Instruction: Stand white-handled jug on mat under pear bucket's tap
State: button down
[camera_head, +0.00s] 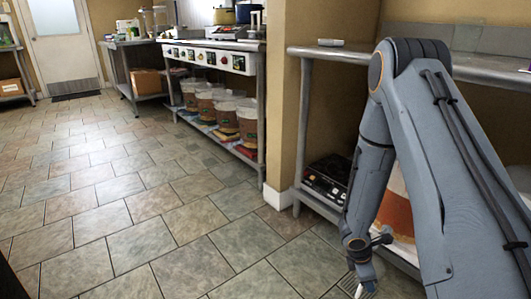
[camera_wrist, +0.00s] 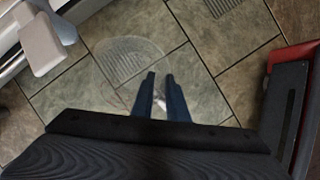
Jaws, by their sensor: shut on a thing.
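In the wrist view my gripper (camera_wrist: 160,77) points down over the tiled floor, with its two fingers close together. They are shut on a pale handle, mostly hidden between them, of a clear jug (camera_wrist: 128,58) with a ridged round surface. In the head view my gripper (camera_head: 362,284) is low at the bottom edge, beside the near shelf; the jug is hard to make out there. Several buckets with orange-brown contents (camera_head: 227,117) stand on the low shelf of the far bench. Another bucket (camera_head: 396,212) is partly hidden behind my arm. I cannot tell which is the pear bucket, and its tap and mat are not identifiable.
A black hotplate-like device (camera_head: 328,180) sits on the near low shelf. A wall end (camera_head: 285,100) separates the two benches. A cardboard box (camera_head: 147,82) is under the back bench. The tiled floor (camera_head: 110,200) to the left is clear.

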jog(key=s+r+m+g+y, duration=0.1)
jog(key=s+r+m+g, duration=0.3)
jog(key=r+m, duration=0.7)
jog(key=s+a+r+m+y, duration=0.35)
jog(key=a+r+m, duration=0.25)
jog(key=a+r, duration=0.6)
notch_tip(320, 180, up, 22)
jog(key=s+a+p, duration=0.1)
jog(key=s+p, duration=0.2)
jog(key=p, duration=3.3)
jog(key=shift+a+r+g+h, duration=0.2)
jog(key=shift+g+h, duration=0.15)
jog(key=shift+g, duration=0.05)
jog(key=shift+w+a, duration=0.1)
